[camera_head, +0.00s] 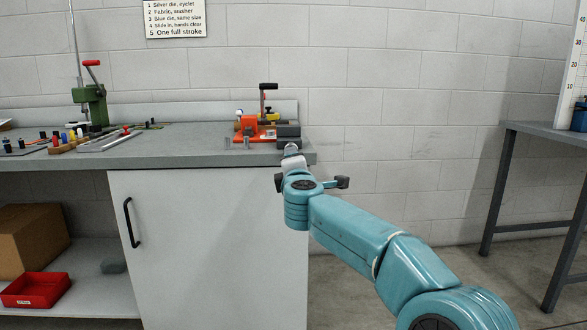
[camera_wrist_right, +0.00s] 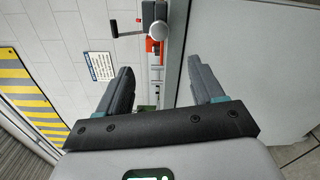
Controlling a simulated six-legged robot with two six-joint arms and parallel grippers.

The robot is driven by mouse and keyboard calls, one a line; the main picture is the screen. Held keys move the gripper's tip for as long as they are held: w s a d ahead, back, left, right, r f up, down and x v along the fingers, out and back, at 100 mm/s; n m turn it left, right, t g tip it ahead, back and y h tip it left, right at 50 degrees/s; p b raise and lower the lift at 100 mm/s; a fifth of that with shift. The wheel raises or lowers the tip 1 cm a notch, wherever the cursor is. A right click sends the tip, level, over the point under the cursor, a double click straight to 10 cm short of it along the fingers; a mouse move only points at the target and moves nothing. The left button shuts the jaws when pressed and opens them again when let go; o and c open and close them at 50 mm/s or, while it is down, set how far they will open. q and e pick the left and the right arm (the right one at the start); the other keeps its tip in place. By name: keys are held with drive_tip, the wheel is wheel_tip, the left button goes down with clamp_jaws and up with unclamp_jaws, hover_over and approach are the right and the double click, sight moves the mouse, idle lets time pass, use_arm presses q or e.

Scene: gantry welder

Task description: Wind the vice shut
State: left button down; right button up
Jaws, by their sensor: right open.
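The vice (camera_head: 247,129) is an orange unit on the right end of the grey bench. A crank with a black grip (camera_head: 268,86) stands up from it. In the right wrist view, the crank's black grip (camera_wrist_right: 114,29) is at the left end of a thin arm, which joins a round grey hub (camera_wrist_right: 157,32). My right gripper (camera_wrist_right: 160,75) is open and empty, its two fingers spread apart. The vice and crank lie beyond the fingertips. In the head view, my right arm reaches to the bench's right end; its fingers are not clear there. My left gripper is not in view.
A green press (camera_head: 92,105) with a red-knobbed lever stands at the bench's left, near small coloured parts. A red bin (camera_head: 36,290) and a cardboard box (camera_head: 30,240) are below. Another table (camera_head: 545,132) stands at right. The bench's middle is largely clear.

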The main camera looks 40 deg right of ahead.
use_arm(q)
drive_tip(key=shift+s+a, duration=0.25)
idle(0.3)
